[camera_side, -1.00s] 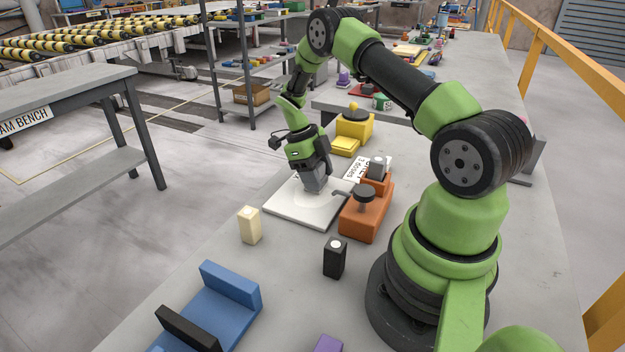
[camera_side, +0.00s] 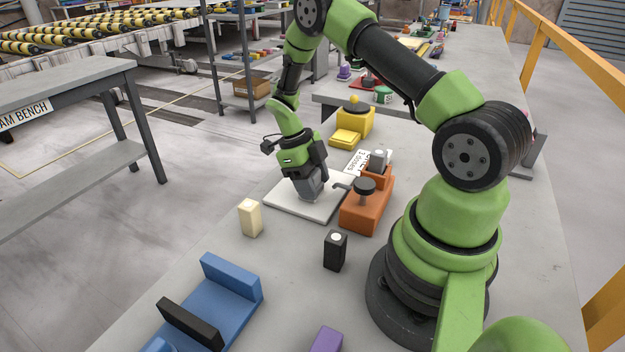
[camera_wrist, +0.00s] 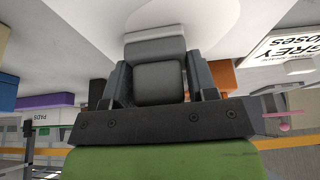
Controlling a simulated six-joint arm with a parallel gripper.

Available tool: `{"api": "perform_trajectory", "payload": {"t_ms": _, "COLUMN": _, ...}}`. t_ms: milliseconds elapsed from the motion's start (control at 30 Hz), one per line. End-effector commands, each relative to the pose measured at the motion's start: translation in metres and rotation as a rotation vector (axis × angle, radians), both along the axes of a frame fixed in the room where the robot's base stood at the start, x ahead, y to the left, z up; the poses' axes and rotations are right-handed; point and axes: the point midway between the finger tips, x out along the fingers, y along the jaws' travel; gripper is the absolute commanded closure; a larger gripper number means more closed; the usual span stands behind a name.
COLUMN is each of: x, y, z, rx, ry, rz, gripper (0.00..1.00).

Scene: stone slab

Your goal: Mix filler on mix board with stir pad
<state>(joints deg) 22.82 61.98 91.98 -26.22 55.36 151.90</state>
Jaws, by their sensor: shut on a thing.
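The mix board (camera_side: 283,203) is a flat white slab on the stone bench, left of the orange dispenser. My gripper (camera_side: 310,185) is over the board, pointing down and a little tilted. It is shut on a grey block, the stir pad (camera_wrist: 158,82), which sits between both fingers in the wrist view. The pad's pale lower edge is at or very near the board; I cannot tell whether it touches. A faint off-white patch, apparently filler (camera_wrist: 200,14), shows on the board beyond the pad in the wrist view. Much of the board's middle is hidden by my gripper.
The orange dispenser (camera_side: 366,212) with a dark knob stands close to the board's right side. A yellow box (camera_side: 354,122) is behind. A cream block (camera_side: 250,218), a black block (camera_side: 335,251) and a blue holder (camera_side: 225,298) stand in front, with bare slab between.

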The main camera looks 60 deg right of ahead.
Motion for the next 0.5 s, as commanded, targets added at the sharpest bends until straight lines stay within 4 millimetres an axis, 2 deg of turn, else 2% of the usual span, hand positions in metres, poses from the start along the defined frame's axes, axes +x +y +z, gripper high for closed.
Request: {"api": "perform_trajectory", "payload": {"t_ms": 500, "x": 0.000, "y": -0.048, "z": 0.000, "rx": -0.001, "ry": 0.000, "rz": -0.002, "gripper": 0.85}}
